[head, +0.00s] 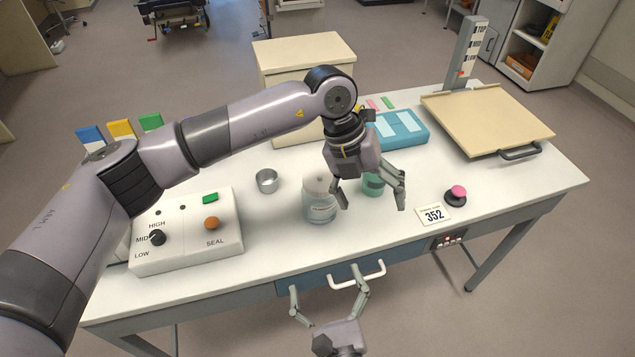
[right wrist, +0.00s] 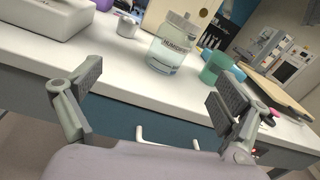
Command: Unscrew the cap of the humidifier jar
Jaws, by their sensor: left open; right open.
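The humidifier jar (head: 320,212) stands upright on the white table, a clear labelled jar. In the right wrist view the jar (right wrist: 170,52) has a pale cap (right wrist: 183,22) on top. In the head view my left gripper (head: 371,206) is open and points down just right of the jar, its left finger partly in front of the jar's right side. My right gripper (head: 327,280) is open and empty in front of the table's front edge, by the drawer handle. In the right wrist view its fingers (right wrist: 155,90) are spread, with the jar beyond them.
A green cup (head: 373,186) stands behind my left gripper's fingers. A small metal cup (head: 267,181) is left of the jar. A control box (head: 185,240) stands at left; a pink-topped button (head: 456,195) and a "352" card (head: 433,215) are right. A drawer handle (head: 357,278) juts out in front.

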